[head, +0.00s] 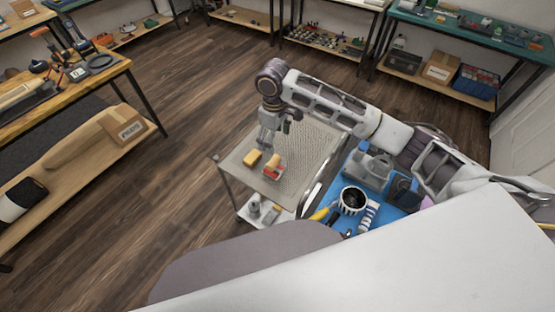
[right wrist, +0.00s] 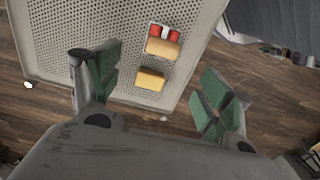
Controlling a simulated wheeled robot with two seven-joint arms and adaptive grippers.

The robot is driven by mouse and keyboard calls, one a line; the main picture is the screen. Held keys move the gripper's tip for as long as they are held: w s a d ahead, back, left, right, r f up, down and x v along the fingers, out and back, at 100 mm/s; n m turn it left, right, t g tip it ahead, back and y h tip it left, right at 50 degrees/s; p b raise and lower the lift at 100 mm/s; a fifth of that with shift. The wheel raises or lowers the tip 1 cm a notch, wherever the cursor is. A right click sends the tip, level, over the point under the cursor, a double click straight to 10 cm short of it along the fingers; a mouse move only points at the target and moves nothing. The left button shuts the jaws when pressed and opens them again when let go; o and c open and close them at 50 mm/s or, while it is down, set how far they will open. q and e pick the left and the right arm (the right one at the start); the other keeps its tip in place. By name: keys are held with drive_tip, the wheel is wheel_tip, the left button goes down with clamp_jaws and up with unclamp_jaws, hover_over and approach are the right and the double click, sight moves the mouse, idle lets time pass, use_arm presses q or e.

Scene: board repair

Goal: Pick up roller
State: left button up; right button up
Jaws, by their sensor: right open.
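My right gripper (head: 266,142) is over the perforated top of a cart, pointing down, open and empty. In the right wrist view its green-padded fingers (right wrist: 160,88) stand wide apart. A yellow-orange block (head: 252,158) lies on the cart top, and shows between and beyond the fingertips in the right wrist view (right wrist: 150,80). Beside it is a small pale tray (head: 271,179) with a tan piece (right wrist: 162,48) and red parts (right wrist: 165,32). I cannot tell for sure which thing is the roller. My left gripper is not in view.
The cart top (head: 312,148) is mostly bare around these pieces. To its right, a blue surface (head: 385,215) holds a dark-and-white round container (head: 353,200) and tools. A wooden workbench (head: 110,75) stands at the left, with open floor between.

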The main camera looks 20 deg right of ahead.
sight(274, 160)
drive_tip(key=shift+s+a+r, duration=0.1)
drive_tip(key=shift+a, duration=0.05)
wheel_tip(274, 160, down, 8)
drive_tip(key=shift+f, duration=0.35)
idle(0.5)
drive_tip(key=shift+a+f, duration=0.1)
drive_tip(key=shift+f, duration=2.5)
